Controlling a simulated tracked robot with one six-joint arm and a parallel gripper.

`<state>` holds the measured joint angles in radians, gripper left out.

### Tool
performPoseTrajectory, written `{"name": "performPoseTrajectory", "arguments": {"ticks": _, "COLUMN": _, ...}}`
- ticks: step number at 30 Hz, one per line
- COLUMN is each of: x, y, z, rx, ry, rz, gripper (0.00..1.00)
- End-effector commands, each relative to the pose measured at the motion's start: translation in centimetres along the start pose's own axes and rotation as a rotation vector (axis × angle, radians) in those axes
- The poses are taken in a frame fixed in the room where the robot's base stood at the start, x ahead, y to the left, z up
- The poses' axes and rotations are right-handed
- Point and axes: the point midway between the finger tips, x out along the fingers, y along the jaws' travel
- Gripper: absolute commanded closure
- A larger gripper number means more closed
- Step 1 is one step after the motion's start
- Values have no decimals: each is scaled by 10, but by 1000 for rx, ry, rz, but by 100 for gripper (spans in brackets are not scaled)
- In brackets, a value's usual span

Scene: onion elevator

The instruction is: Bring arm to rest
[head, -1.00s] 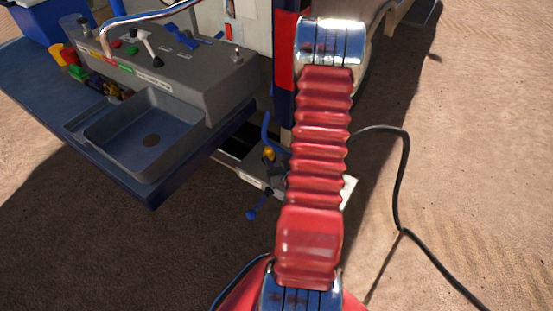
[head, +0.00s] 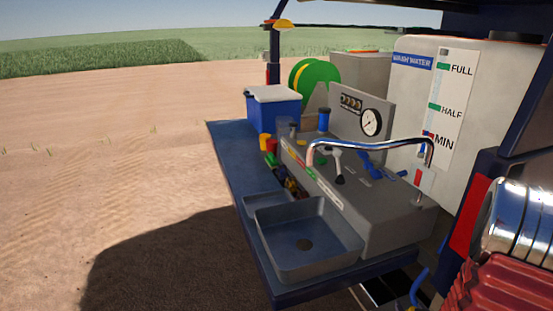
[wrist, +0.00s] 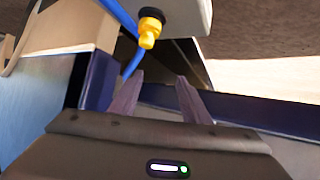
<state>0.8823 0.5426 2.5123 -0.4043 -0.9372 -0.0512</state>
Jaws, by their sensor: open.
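My gripper (wrist: 157,97) shows in the wrist view, with two dark fingers apart and nothing between them. Beyond the fingers is a dark blue frame rail (wrist: 245,107). A yellow fitting (wrist: 149,32) on a black collar hangs under a pale panel, just above and ahead of the fingertips, apart from them. A blue hose or handle runs beside it. In the head view my arm's red bellows and chrome rings fill the lower right corner; the gripper itself is not seen there.
A blue shelf (head: 228,150) carries a grey sink basin (head: 262,222), a grey control console (head: 385,205) with a chrome faucet (head: 372,143), and a blue cooler (head: 272,109). A white wash water tank (head: 412,90) stands behind. Open sandy ground lies to the left.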

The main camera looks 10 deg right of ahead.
Motion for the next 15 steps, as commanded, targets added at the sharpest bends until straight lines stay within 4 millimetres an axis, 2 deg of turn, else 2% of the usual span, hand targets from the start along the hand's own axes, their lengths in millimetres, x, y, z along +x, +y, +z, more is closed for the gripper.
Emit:
{"name": "performPoseTrajectory", "arguments": {"ticks": 1, "x": -2, "y": -7, "z": -12, "rx": -18, "ry": -6, "rz": -5, "gripper": 57}}
{"name": "performPoseTrajectory", "arguments": {"ticks": 3, "x": -4, "y": -15, "z": -23, "rx": -37, "ry": -26, "rz": -10, "gripper": 57}}
{"name": "performPoseTrajectory", "arguments": {"ticks": 15, "x": -36, "y": -66, "z": -80, "rx": -119, "ry": -130, "rz": -38, "gripper": 57}}
